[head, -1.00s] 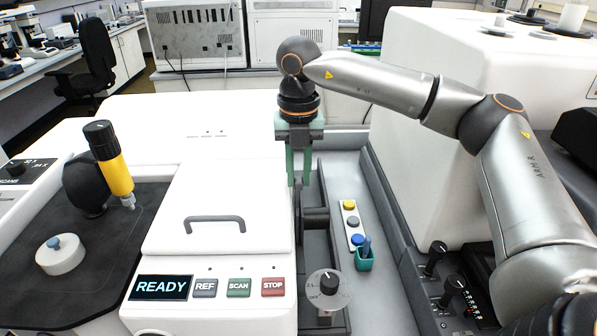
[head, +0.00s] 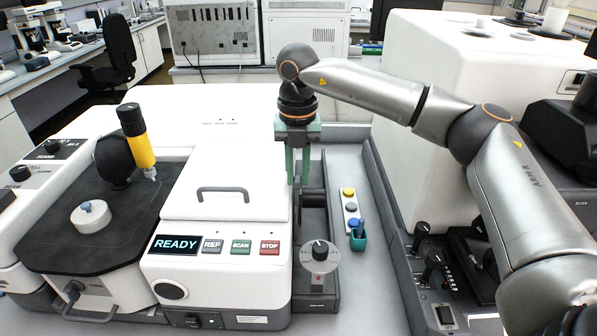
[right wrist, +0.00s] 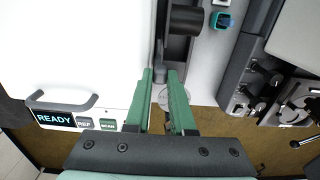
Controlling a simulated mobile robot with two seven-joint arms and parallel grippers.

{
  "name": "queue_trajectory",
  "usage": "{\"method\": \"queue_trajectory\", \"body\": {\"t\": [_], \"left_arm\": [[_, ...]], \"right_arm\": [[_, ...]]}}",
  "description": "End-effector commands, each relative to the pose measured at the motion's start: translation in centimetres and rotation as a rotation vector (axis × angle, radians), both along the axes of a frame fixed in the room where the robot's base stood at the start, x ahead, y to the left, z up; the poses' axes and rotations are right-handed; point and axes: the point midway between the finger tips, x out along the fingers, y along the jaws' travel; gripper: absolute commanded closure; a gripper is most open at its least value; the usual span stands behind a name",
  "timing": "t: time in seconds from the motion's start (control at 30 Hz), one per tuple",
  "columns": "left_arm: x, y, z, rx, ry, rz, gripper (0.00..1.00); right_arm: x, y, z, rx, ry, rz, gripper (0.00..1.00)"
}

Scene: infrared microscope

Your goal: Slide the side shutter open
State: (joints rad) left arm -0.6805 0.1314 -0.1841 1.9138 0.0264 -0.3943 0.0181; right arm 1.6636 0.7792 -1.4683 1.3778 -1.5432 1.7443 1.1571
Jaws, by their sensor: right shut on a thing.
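The white instrument (head: 225,200) has a READY display and a lift handle on its lid. A dark grey channel (head: 318,225) runs along its right side, with a black cylinder (head: 314,199) across it. The cylinder also shows in the right wrist view (right wrist: 187,19). My right gripper (head: 298,182) points down at the instrument's right edge, at the far part of the channel. In the right wrist view its green fingers (right wrist: 160,73) are shut on a small grey piece, seemingly the side shutter's tab. The shutter panel itself is mostly hidden. My left gripper is out of view.
A round dial (head: 320,256) stands at the channel's near end. A strip of coloured caps (head: 350,208) and a teal cup (head: 358,239) lie to the right. A tall white housing (head: 430,130) stands beyond. A yellow-and-black tube (head: 138,138) stands at left.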

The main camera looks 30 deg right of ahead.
Motion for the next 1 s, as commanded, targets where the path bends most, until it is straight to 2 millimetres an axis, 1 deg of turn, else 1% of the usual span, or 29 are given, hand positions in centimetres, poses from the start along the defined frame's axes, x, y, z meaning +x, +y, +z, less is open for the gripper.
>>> {"method": "queue_trajectory", "body": {"t": [0.3,0.33,0.5,0.6,0.87,0.97,1.0], "left_arm": [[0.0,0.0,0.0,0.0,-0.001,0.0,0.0],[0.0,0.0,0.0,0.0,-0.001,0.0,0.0],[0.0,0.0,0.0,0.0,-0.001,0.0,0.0],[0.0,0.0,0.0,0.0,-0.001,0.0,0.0],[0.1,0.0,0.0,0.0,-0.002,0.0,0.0],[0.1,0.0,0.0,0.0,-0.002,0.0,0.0],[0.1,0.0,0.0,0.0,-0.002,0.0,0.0]], "right_arm": [[-0.3,0.3,-0.1,0.004,0.013,0.006,1.0],[-0.3,0.3,-0.1,0.004,0.013,0.006,0.76],[-0.3,0.2,-0.1,0.004,0.01,0.005,0.57],[-0.2,0.2,-0.1,0.003,0.009,0.004,0.47],[-0.2,0.2,0.1,0.003,0.006,0.003,0.47],[-0.1,0.2,0.9,0.003,0.004,0.004,0.47],[-0.1,0.2,1.4,0.003,0.004,0.004,0.47]]}}
